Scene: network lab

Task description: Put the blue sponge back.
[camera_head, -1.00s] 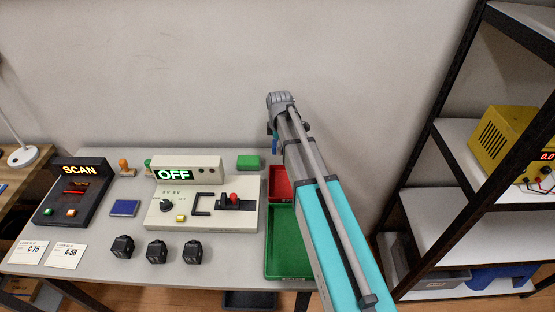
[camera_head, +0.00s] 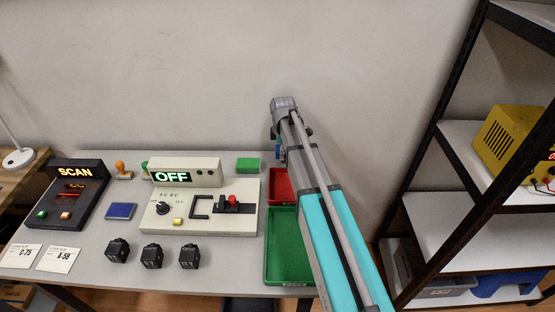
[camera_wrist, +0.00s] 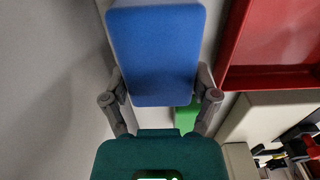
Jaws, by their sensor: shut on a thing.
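The blue sponge (camera_wrist: 155,55) is a blue block held between the two grey fingers of my gripper (camera_wrist: 160,88) in the wrist view. My gripper is shut on its sides. In the head view my gripper (camera_head: 279,142) is at the far end of my arm, near the wall, above the back right of the bench. Only a small bit of the blue sponge (camera_head: 278,149) shows there; my arm hides the rest. The red tray (camera_wrist: 270,77) is to the right of the sponge in the wrist view. A green block (camera_wrist: 186,118) shows partly below the sponge.
On the bench (camera_head: 215,270), the red tray (camera_head: 281,187) and green tray (camera_head: 283,275) are at the right edge. The green block (camera_head: 248,164) lies at the back. An OFF panel (camera_head: 200,215), SCAN box (camera_head: 75,190) and flat blue pad (camera_head: 121,211) stand left. A shelf rack (camera_head: 440,150) stands right.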

